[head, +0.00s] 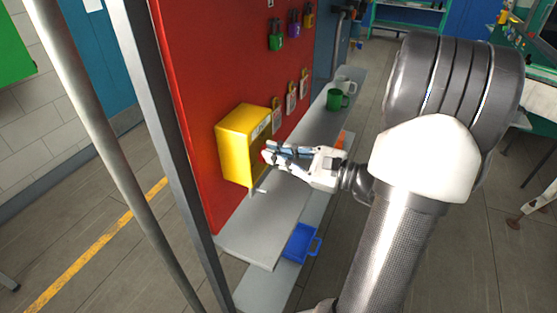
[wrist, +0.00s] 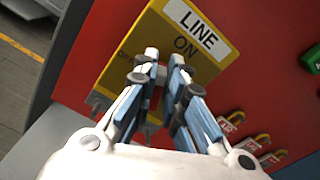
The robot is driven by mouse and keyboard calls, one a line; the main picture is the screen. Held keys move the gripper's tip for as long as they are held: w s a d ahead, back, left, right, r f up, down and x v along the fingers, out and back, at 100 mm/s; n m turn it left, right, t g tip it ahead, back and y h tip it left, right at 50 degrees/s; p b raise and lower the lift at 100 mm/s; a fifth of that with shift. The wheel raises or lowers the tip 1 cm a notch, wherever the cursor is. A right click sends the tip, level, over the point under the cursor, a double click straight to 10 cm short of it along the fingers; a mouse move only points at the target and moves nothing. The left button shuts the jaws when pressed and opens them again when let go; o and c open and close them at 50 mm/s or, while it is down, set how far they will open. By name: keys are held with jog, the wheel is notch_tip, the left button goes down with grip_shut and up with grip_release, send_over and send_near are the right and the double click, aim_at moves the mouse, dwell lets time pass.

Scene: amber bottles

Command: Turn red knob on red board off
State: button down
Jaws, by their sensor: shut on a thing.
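The red board (head: 195,70) stands upright and carries a yellow switch box (head: 232,140). In the wrist view, the box (wrist: 125,75) shows a white "LINE" label (wrist: 200,28) and the word "ON" below it; another word at left is partly covered by a finger. A small bit of the red knob (head: 263,157) shows at the box face, by my fingertips. My gripper (head: 270,153) is at the box front, its fingers closed around the knob. In the wrist view, the fingertips of my gripper (wrist: 164,68) hide the knob, so I cannot read its angle.
Green (head: 276,42) and purple (head: 294,29) padlocks hang on the board, with tagged locks (head: 291,99) right of the box. A grey shelf (head: 255,232) juts out below, holding a green mug (head: 335,100). A blue tray (head: 299,242) sits lower.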

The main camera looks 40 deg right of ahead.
jog(key=n+b, duration=0.3)
jog(key=f+n+b, duration=0.1)
jog(key=n+b, duration=0.2)
jog(key=b, duration=0.1)
jog(key=a+n+b, duration=0.1)
jog(key=n+b, duration=0.3)
jog(key=shift+s+f, duration=0.2)
jog(key=shift+f, duration=0.15)
jog(key=shift+n+b, duration=0.9)
jog(key=shift+n, duration=0.5)
jog(key=c, duration=1.7)
grip_release()
jog(key=shift+o, duration=0.2)
